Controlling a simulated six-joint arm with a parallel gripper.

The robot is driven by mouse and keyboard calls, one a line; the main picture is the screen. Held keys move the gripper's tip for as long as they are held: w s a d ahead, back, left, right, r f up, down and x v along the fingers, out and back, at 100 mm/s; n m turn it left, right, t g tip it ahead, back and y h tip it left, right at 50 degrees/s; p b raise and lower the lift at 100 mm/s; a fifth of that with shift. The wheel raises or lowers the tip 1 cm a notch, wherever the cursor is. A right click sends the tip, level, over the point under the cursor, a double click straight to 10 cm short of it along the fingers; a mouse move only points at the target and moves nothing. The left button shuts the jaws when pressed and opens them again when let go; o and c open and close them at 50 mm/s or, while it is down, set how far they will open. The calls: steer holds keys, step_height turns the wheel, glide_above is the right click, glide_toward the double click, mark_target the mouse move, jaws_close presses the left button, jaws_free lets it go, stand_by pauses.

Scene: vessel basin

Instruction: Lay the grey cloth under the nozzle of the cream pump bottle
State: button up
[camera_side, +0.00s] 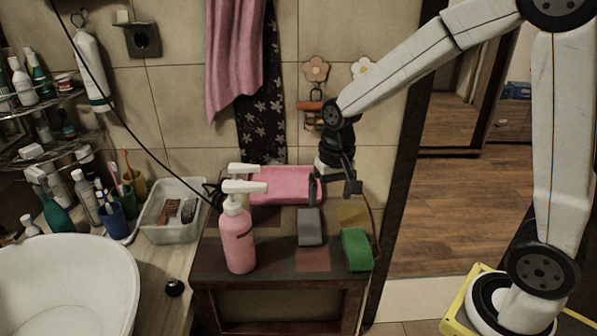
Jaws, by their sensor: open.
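A grey folded cloth (311,227) lies on the small dark table, right of the pink pump bottle (237,240). My gripper (333,189) points down, open, above the table's back right part. It appears above and slightly right of the grey cloth, apart from it. I see nothing between its fingers.
A green block-like cloth or sponge (356,250) lies at the table's right front. A pink item (285,187) lies at the back, partly behind my gripper. Flat coloured patches, including a reddish one (313,261), mark the tabletop (275,266). A clear bin (172,225) stands left.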

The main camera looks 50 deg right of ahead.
mark_target(309, 217)
steer(key=s+f+n, duration=0.1)
steer(key=s, duration=0.2)
steer(key=s+f+n+t, duration=0.1)
steer(key=s+n, duration=0.1)
steer(key=s+f+n+t, duration=0.1)
steer(key=s+n, duration=0.1)
steer(key=s, duration=0.1)
steer(key=shift+s+f, duration=0.25)
steer(key=shift+s, duration=0.1)
steer(key=shift+w, duration=0.1)
steer(key=w+m+g, duration=0.1)
steer(key=w+m, duration=0.2)
steer(key=w, duration=0.2)
steer(key=w+r+m+g+y, duration=0.1)
steer(key=w+m+g, duration=0.1)
steer(key=w, duration=0.3)
steer(key=w+m+g, duration=0.1)
steer(key=w+m, duration=0.2)
steer(key=w, duration=0.1)
steer(key=shift+w+d+r+m+g+y, duration=0.2)
steer(key=shift+w+r+m+g+y, duration=0.1)
steer(key=shift+w+r+m+y, duration=0.1)
steer(key=shift+f, duration=0.1)
steer(key=shift+x, duration=1.2)
steer(key=shift+s+f, duration=0.1)
steer(key=shift+x, duration=2.5)
steer(key=shift+s, duration=0.1)
